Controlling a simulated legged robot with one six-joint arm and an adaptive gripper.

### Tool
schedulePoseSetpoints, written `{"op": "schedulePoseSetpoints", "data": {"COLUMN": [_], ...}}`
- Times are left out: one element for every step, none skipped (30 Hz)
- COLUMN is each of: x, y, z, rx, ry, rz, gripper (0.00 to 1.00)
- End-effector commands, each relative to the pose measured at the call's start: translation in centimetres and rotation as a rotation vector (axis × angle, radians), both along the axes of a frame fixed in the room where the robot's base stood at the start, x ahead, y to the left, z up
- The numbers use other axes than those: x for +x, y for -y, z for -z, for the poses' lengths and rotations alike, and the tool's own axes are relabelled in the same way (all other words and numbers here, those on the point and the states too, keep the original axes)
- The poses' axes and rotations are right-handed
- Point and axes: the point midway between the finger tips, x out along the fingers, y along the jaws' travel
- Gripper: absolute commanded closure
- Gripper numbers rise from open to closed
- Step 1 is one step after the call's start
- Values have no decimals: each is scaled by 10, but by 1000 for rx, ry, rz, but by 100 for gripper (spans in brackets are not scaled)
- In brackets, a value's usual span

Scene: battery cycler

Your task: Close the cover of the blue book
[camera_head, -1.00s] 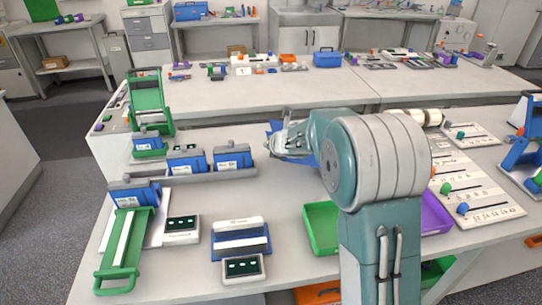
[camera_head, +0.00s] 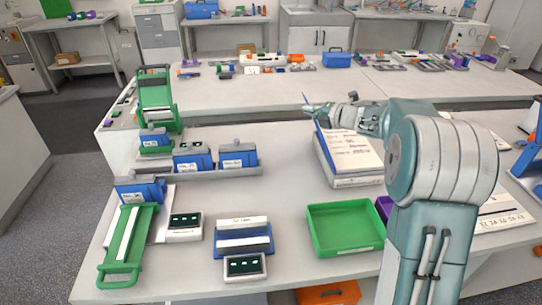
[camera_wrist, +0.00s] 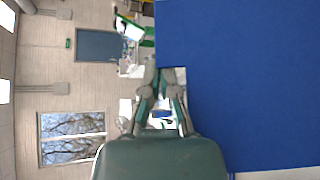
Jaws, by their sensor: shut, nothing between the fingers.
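The book (camera_head: 352,154) lies on the near table, with its white written page facing up. Its blue cover stands raised along the book's left edge and shows almost edge-on in the head view (camera_head: 319,132). In the wrist view the blue cover (camera_wrist: 245,85) fills most of the right side as a flat blue surface. My gripper (camera_head: 312,110) is shut and empty, close to the upper part of the raised cover. It also shows in the wrist view (camera_wrist: 163,118), beside the cover's left edge; I cannot tell whether it touches.
A green tray (camera_head: 346,248) stands in front of the book, with a purple bin (camera_head: 383,208) partly behind my arm. Blue battery units (camera_head: 238,158) sit in a grey rack to the left. Bare tabletop lies between the rack and the book.

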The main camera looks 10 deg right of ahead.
Motion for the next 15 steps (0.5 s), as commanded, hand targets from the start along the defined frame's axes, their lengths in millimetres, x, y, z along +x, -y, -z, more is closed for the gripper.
{"op": "schedulePoseSetpoints", "data": {"x": [0, 0, 0, 0, 0, 0, 0, 0, 0, 0, 0, 0, 0, 0, 0], "y": [11, 16, 23, 28, 33, 40, 46, 51, 58, 63, 68, 76, 81, 87, 94], "z": [-3, -5, -7, -8, -10, -12, -12, -13, -15, -15, -15, -16, -16, -16, -15], "rx": [44, 72, 111, 140, 167, 205, 235, 262, 301, 330, 358, 396, 425, 453, 491], "ry": [0, 0, 0, 0, 0, 0, -1, -1, 0, 0, -1, 0, -1, 0, 0], "rz": [5, 4, 5, 4, 5, 4, 5, 4, 5, 4, 4, 5, 4, 5, 4], "gripper": [100, 100, 100, 100, 100, 100, 100, 100, 100, 100, 100, 100, 100, 100, 100]}}
